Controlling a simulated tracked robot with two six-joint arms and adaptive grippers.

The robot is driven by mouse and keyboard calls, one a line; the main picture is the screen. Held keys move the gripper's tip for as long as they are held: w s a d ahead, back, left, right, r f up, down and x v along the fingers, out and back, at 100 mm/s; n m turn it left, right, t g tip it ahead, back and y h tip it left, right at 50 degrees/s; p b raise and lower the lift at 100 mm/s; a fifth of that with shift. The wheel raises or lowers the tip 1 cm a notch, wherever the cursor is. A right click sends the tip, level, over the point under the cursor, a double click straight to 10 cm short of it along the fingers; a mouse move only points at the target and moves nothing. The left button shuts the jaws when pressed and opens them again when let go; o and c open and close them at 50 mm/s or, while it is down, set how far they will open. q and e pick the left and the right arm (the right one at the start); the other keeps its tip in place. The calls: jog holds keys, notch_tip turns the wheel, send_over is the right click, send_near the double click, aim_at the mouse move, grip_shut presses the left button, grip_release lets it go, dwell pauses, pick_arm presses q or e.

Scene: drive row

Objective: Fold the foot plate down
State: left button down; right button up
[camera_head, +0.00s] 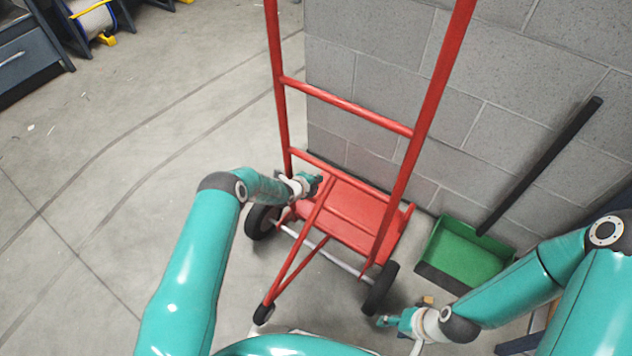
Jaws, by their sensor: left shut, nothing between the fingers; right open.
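A red hand truck stands upright in front of the wall, its wheels towards me. Its red foot plate (352,216) shows between the lower rails, partly covered by the frame bars. I cannot tell from this view whether it lies flat or leans up against the frame. My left gripper (316,184) is shut and empty, at the upper left corner of the plate beside the left rail. Whether it touches the plate is unclear. My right gripper (384,321) is open and empty, low and just below the right wheel (380,288), apart from the plate.
The grey block wall (480,100) is close behind the truck. A green dustpan (462,252) with a long black handle (540,165) stands to the right. The left wheel (261,222) is below my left forearm. Open floor lies left; a cabinet (30,50) and reel are far left.

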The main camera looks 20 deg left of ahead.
pick_arm(q)
jog(key=v, duration=1.2)
